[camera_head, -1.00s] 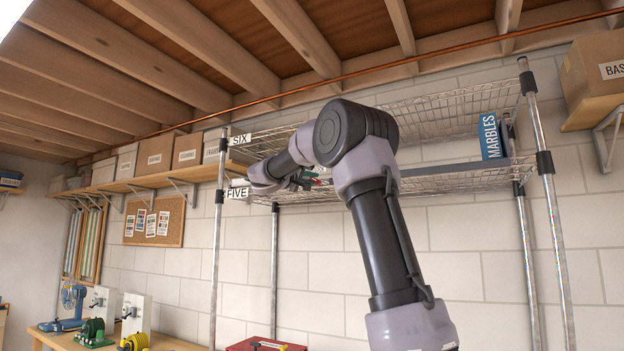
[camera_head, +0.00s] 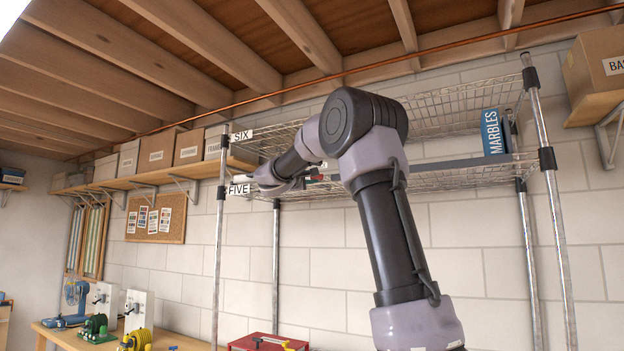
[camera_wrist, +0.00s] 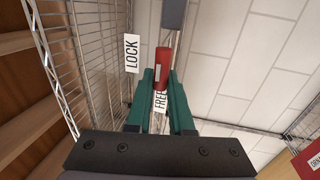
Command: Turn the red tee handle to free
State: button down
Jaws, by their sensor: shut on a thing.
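The red tee handle (camera_wrist: 162,66) shows in the wrist view as a red bar with a pale stripe, lying lengthwise between the green fingers of my gripper (camera_wrist: 163,92). The fingers are shut on it. A LOCK label (camera_wrist: 131,54) is to the left of the handle. A FREE label (camera_wrist: 159,102) lies behind it, partly hidden by the fingers. In the head view, my gripper (camera_head: 305,182) is small and partly hidden by my arm, near the wire shelf, with a bit of the red handle (camera_head: 317,177) showing.
The wire rack has upper and lower wire shelves (camera_head: 450,177), with a blue MARBLES box (camera_head: 493,132) at right. FIVE (camera_head: 239,189) and SIX (camera_head: 242,136) signs hang at its left. A red toolbox (camera_head: 268,342) stands low in front. Boxes line the wall shelf.

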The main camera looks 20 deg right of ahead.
jog(key=shift+f, duration=0.1)
jog(key=c, duration=0.8)
grip_release()
jog(key=v, duration=1)
jog(key=shift+s+a, duration=0.25)
jog(key=shift+a, duration=0.05)
jog(key=shift+d+f, duration=0.1)
